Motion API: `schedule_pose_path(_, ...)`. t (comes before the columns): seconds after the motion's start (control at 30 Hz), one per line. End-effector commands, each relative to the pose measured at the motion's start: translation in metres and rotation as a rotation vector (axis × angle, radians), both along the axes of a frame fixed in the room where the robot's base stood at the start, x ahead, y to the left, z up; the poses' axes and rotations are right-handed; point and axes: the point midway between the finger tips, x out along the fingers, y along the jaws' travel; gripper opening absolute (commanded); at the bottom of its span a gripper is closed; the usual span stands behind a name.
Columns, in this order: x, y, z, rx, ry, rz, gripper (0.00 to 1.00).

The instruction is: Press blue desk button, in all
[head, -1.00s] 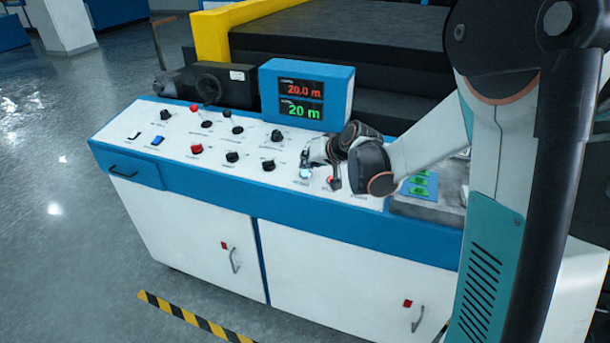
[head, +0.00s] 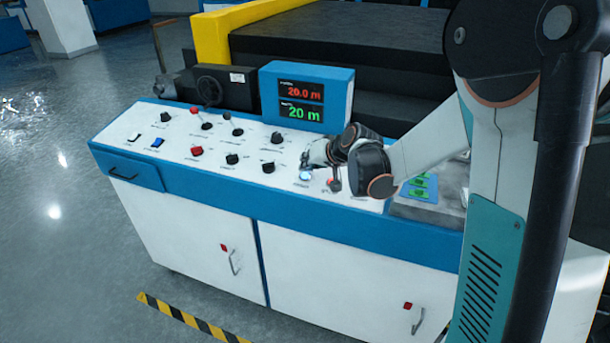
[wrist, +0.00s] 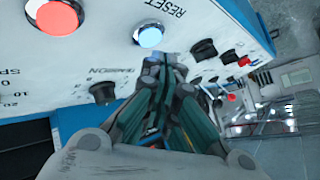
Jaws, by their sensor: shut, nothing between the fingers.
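The blue desk button (head: 305,176) is round and lit pale blue, on the white sloped top of the console. My gripper (head: 306,159) is shut and empty, just behind the button in the head view. In the wrist view my gripper's fingertips (wrist: 165,60) lie just below the button and appear close to it. I cannot tell whether they touch the panel. The button's face is not covered in either view.
A lit red button (wrist: 58,17) is next to the blue one. Several black knobs (head: 232,159) and a red button (head: 197,150) stand on the console top. A display (head: 305,95) reads 20.0 m and 20 m. Green buttons on a blue plate (head: 420,187) are to the right.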

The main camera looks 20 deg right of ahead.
Motion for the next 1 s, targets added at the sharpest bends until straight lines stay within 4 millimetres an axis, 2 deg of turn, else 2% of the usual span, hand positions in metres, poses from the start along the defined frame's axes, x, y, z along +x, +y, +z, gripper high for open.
schedule_pose_path(0.43,0.001,-0.001,-0.009,0.0,0.0,0.0,0.0)
schedule_pose_path(1.0,0.001,-0.001,-0.01,0.0,0.0,0.0,0.0)
